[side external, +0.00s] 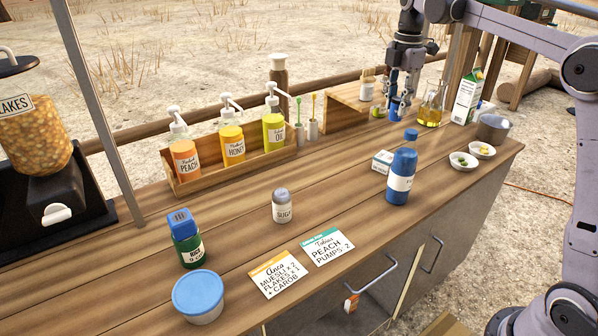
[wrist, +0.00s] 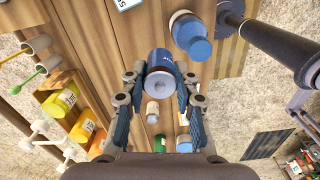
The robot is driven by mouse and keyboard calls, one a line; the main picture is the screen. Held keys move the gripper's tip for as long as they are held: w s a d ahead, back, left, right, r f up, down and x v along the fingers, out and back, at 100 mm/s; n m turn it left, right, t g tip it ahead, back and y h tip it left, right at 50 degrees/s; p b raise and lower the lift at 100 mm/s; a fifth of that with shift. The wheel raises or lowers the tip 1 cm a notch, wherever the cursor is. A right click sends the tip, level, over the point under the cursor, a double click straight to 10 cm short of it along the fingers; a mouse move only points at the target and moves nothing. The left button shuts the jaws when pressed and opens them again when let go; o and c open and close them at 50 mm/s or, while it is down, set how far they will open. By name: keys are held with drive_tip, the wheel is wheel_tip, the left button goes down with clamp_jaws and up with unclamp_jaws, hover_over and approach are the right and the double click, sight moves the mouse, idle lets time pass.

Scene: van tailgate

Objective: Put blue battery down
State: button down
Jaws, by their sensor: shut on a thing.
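The blue battery (wrist: 160,65) is a short dark blue cylinder with pale lettering, held between the two fingers in the wrist view. In the side view the battery (side external: 393,107) shows small and blue below my gripper (side external: 402,94). My gripper also shows in the wrist view (wrist: 158,95), with a finger on each side of the battery. It is at the back right of the counter, between the wooden box and the oil flask. I cannot tell whether the battery's bottom touches anything.
A tall blue bottle (side external: 402,170) stands in front, with a small white box (side external: 383,161) beside it. An oil flask (side external: 431,108) and a carton (side external: 467,97) stand right of my gripper. A low wooden box (side external: 345,107) is to the left. The wooden counter (side external: 340,195) has bare room mid-front.

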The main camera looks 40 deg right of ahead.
drive_tip(key=s+d, duration=0.7)
drive_tip(key=d, duration=0.4)
drive_tip(key=s+d, duration=0.8)
drive_tip(key=d, duration=0.2)
wheel_tip(320, 180, down, 11)
drive_tip(key=w, duration=0.1)
drive_tip(key=shift+m, duration=0.3)
drive_tip(key=w+a+f, duration=0.1)
drive_tip(key=w+f, duration=0.1)
drive_tip(key=w, duration=0.1)
drive_tip(key=w+a+f, duration=0.2)
drive_tip(key=w, duration=0.2)
drive_tip(key=w+a+f, duration=0.1)
drive_tip(key=w+f, duration=0.2)
drive_tip(key=shift+w+a, duration=0.25)
drive_tip(key=shift+a, duration=0.15)
drive_tip(key=shift+f, duration=2)
drive_tip(key=shift+f, duration=0.15)
drive_tip(key=c, duration=1)
unclamp_jaws()
